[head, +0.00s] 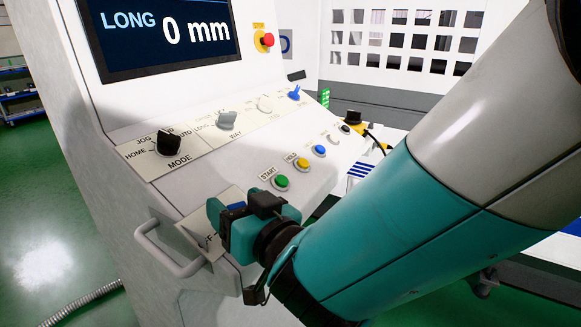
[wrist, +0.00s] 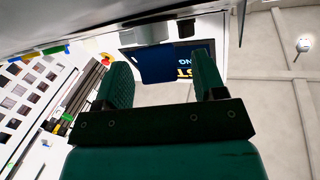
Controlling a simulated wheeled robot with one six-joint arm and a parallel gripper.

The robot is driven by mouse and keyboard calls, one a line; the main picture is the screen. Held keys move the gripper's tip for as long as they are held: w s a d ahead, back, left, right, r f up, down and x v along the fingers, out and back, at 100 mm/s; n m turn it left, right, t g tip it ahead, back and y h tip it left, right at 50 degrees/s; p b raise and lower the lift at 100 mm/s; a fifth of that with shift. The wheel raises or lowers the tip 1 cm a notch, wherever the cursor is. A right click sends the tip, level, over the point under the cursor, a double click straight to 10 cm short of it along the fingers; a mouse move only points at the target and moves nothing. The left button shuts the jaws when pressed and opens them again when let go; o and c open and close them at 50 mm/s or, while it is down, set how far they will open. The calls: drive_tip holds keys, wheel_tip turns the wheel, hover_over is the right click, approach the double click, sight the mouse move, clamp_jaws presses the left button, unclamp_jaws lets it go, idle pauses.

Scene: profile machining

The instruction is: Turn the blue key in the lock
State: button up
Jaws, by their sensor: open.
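The blue key (wrist: 155,66) is a dark blue flat piece in the wrist view, below a short grey lock barrel (wrist: 147,34). It stands between the two green fingers of my gripper (wrist: 162,78), with a clear gap to the right finger. It looks closer to the left finger, and I cannot tell whether it touches it. In the head view, my gripper (head: 240,214) is at the lower front of the console, over a pale label plate (head: 212,236). Only a blue edge of the key (head: 236,206) shows there; the lock is hidden. My gripper is open.
The sloped console carries green (head: 281,182), yellow (head: 302,164) and blue (head: 319,151) buttons, a black mode knob (head: 169,143) and a small blue switch (head: 294,94). A grey handle (head: 165,250) sticks out left of my gripper. A red emergency button (head: 267,40) is higher up.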

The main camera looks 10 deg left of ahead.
drive_tip(key=shift+a, duration=0.1)
drive_tip(key=c, duration=1.1)
drive_tip(key=shift+o, duration=0.2)
drive_tip(key=shift+f+b, duration=0.15)
drive_tip(key=shift+b, duration=0.6)
drive_tip(key=m+t+h+b, duration=0.1)
drive_tip(key=b, duration=0.3)
drive_tip(key=shift+m+b, duration=0.3)
drive_tip(key=shift+b, duration=0.05)
drive_tip(key=m+t+h+b, duration=0.1)
drive_tip(key=m+h+b, duration=0.1)
drive_tip(key=b, duration=0.2)
drive_tip(key=shift+b, duration=0.3)
drive_tip(key=shift+m+h, duration=0.5)
